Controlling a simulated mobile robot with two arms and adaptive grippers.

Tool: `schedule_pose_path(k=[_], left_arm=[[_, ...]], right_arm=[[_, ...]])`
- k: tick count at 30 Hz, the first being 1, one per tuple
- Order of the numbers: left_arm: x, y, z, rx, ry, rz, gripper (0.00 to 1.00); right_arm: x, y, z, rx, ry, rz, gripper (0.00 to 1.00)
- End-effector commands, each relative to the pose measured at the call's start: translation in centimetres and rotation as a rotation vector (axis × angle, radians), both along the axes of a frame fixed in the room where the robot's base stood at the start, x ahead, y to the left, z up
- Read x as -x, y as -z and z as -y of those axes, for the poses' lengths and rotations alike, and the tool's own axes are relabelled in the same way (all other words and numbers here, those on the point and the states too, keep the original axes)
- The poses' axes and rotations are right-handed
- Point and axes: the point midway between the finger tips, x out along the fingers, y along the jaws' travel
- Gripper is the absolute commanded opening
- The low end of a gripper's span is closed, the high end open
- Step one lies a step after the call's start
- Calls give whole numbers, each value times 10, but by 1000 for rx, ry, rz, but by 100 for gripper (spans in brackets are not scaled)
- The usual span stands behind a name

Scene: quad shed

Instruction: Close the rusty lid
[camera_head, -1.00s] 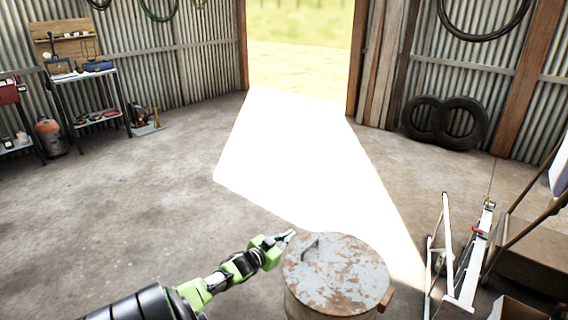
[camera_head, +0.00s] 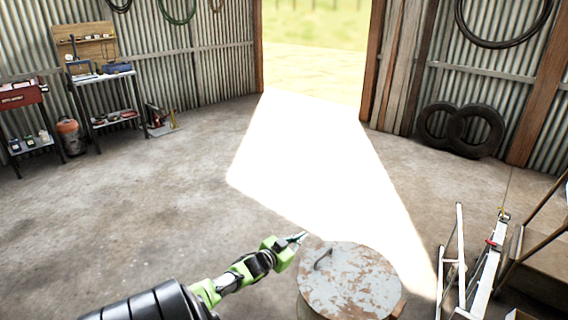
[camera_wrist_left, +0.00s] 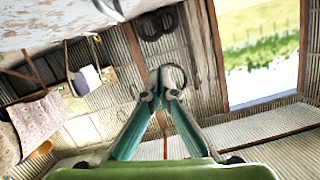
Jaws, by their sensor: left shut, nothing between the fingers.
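The rusty lid (camera_head: 352,278) is round, pale grey with brown rust patches. It lies over the top of a drum (camera_head: 312,309) at the bottom of the head view; I cannot tell whether it sits fully flat. Its handle (camera_head: 322,259) stands at the lid's left side. My left gripper (camera_head: 302,237) is shut and empty, just beyond the lid's upper left edge, apart from the handle in the picture. In the left wrist view the closed fingertips (camera_wrist_left: 163,82) show, with a pale, rust-marked surface, likely the lid (camera_wrist_left: 55,25), at the upper left. My right gripper is out of view.
A folded white ladder (camera_head: 488,262) and a cardboard box (camera_head: 540,262) stand right of the drum. Tyres (camera_head: 462,129) lean on the far wall. A shelf (camera_head: 108,95) stands at the back left. The floor left of the drum is clear.

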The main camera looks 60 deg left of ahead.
Motion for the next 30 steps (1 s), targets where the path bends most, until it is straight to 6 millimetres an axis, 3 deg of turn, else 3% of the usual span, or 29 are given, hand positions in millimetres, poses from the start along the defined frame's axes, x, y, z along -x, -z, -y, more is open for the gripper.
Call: schedule_pose_path(k=[3,12,18,26,30], left_arm=[[25,-2,7,3,1,-6,0],[69,-12,17,3,0,-6,0],[81,-16,19,1,0,-4,0],[82,-16,19,1,-1,-4,0],[92,10,26,15,-12,-51,0]], right_arm=[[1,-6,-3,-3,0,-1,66],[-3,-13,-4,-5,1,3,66],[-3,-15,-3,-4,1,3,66],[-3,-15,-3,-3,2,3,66],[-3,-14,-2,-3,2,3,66]])
